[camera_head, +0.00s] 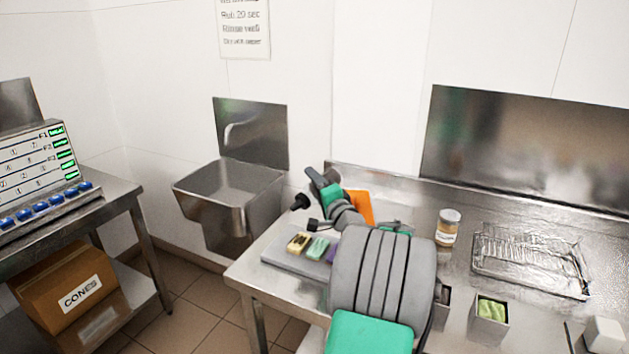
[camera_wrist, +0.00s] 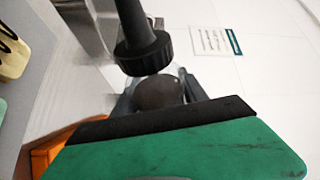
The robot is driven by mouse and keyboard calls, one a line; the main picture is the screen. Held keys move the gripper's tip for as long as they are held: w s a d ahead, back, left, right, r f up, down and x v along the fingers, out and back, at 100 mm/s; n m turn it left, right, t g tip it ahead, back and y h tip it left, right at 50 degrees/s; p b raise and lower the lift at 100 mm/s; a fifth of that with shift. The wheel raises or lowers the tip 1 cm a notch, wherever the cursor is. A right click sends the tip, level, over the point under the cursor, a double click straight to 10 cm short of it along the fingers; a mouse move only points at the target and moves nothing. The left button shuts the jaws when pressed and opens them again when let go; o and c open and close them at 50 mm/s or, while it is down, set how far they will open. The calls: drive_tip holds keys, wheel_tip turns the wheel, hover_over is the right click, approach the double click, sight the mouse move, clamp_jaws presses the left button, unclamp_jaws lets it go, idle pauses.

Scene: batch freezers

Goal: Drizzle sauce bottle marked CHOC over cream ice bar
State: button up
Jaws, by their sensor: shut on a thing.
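My gripper (camera_wrist: 158,90) is shut on a dark sauce bottle (camera_wrist: 156,95). The bottle's ribbed black cap and nozzle stick out past the fingers in the wrist view, and the cap (camera_head: 300,201) shows left of my gripper in the head view. Its marking is not visible, so I cannot read CHOC. The cream ice bar (camera_head: 299,243) lies at the left end of a grey tray (camera_head: 284,256), below the held cap in the picture. In the wrist view the cream bar (camera_wrist: 12,55) shows at the left edge, with dark looping lines on top.
A green bar (camera_head: 317,248) and a purple bar (camera_head: 332,254) lie beside the cream one. An orange object (camera_head: 359,207) stands behind my arm. A jar (camera_head: 448,227), a wire rack (camera_head: 530,262) and a green-filled container (camera_head: 491,311) are at right. A sink (camera_head: 230,190) is behind at left.

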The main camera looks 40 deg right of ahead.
drive_tip(key=shift+r+m+g+p, duration=0.2)
drive_tip(key=shift+r+m+p, duration=0.5)
drive_tip(key=shift+p, duration=1.1)
drive_tip(key=shift+r+m+g+p, duration=0.3)
drive_tip(key=shift+m+p, duration=0.6)
drive_tip(key=shift+p, duration=0.9)
drive_tip(key=shift+p, duration=0.3)
drive_tip(key=shift+r+m+p, duration=0.3)
drive_tip(key=shift+p, duration=0.25)
drive_tip(key=shift+r+p, duration=0.15)
drive_tip(key=shift+p, duration=0.35)
drive_tip(key=shift+r+m+g+y+p, duration=0.25)
drive_tip(key=shift+r+m+p, duration=0.55)
drive_tip(key=shift+p, duration=1.25)
drive_tip(key=shift+r+m+g+y+p, duration=0.3)
drive_tip(key=shift+m+p, duration=0.8)
drive_tip(key=shift+p, duration=0.9)
